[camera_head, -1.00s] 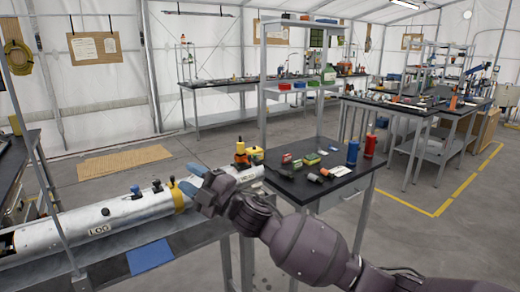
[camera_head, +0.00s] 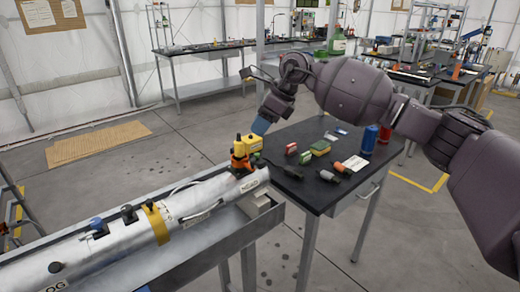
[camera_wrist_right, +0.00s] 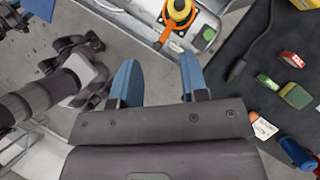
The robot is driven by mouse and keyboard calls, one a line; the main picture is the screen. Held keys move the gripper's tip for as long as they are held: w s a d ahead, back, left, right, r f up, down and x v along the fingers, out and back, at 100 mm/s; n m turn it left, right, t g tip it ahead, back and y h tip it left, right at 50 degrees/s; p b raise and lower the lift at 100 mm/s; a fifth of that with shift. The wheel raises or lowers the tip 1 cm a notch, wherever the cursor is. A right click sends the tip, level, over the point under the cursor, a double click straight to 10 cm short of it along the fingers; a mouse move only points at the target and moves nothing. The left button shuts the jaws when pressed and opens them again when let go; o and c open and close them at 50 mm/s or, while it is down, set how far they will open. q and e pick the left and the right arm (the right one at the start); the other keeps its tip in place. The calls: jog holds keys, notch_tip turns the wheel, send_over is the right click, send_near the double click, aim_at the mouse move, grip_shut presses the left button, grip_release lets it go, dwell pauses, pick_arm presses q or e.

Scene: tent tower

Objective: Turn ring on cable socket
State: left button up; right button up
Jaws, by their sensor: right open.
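A yellow and orange cable socket (camera_head: 240,160) stands on top of the far end of a white cylinder (camera_head: 198,205). In the right wrist view it shows from above at the top edge, with a yellow centre, an orange ring (camera_wrist_right: 167,22) around it and an orange tab. My right gripper (camera_head: 262,126) hangs above and behind the socket in the head view, blue fingers pointing down. In the right wrist view its two fingers (camera_wrist_right: 158,82) are apart with nothing between them, clear of the socket.
The cylinder lies in a grey trough (camera_head: 262,222). To its right, a black table (camera_head: 300,190) holds small red and green items, dark plugs, a blue can (camera_head: 370,138) and a red can (camera_head: 384,134).

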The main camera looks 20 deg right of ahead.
aim_at(253, 161)
pick_arm(q)
jog(key=shift+s+a+r, duration=0.1)
jog(key=shift+s, duration=0.45)
pick_arm(e)
jog(key=shift+n+g+h, duration=0.5)
jog(key=shift+h, duration=0.1)
jog(key=shift+s+d+f+x, duration=0.2)
jog(key=shift+s+x, duration=0.1)
jog(key=shift+x, duration=1.5)
jog(key=shift+s+d+f+x, duration=0.1)
jog(key=shift+s+d+x, duration=0.2)
jog(key=shift+x, duration=1.45)
jog(key=shift+s+d+f+x, duration=0.15)
jog(key=shift+s+x, duration=0.15)
jog(key=shift+x, duration=1.5)
pick_arm(q)
jog(key=shift+s, duration=0.25)
pick_arm(e)
jog(key=shift+r, duration=0.1)
grip_shut()
